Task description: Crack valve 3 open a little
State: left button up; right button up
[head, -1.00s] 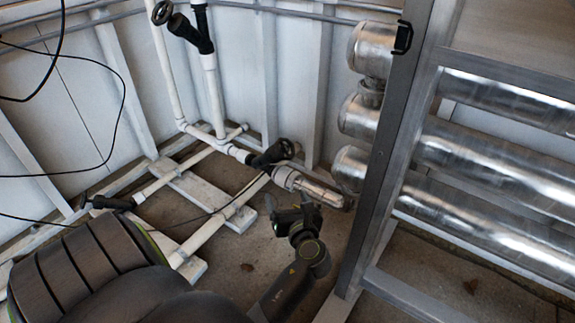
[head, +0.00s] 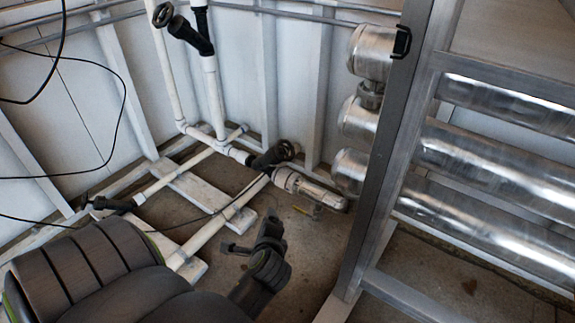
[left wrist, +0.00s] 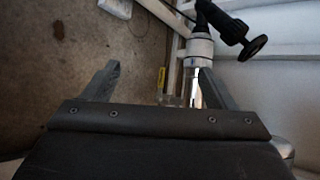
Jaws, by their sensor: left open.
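No valve number is readable, so I cannot tell which is valve 3. A black valve with a round handwheel (head: 273,155) sits on the low white pipe; it also shows at the top right of the left wrist view (left wrist: 232,28). Another black handwheel valve (head: 185,28) is on the upright pipe at top left. A dark valve or fitting (head: 112,203) is on the lower left pipe. A small yellow piece (head: 316,212) hangs below the clear pipe end; it also shows in the left wrist view (left wrist: 161,78). My left gripper (head: 253,238) is open and empty, below and left of that piece.
A metal frame (head: 385,150) with shiny cylinders (head: 495,165) stands at the right. White pipes lie on wooden supports (head: 185,190) on the floor. Black cables (head: 122,105) hang at left. Bare floor (head: 320,250) lies between my gripper and the frame.

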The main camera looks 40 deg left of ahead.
pick_arm(q)
jog(key=d+r+n+t+h+p, duration=0.2)
jog(key=d+r+n+t+h, duration=0.3)
jog(key=r, duration=0.7)
jog(key=d+n+t, duration=0.2)
jog(key=n, duration=0.2)
jog(key=shift+d+r+n+h, duration=0.2)
jog(key=shift+r+n+h, duration=0.1)
jog(key=shift+r+n, duration=0.1)
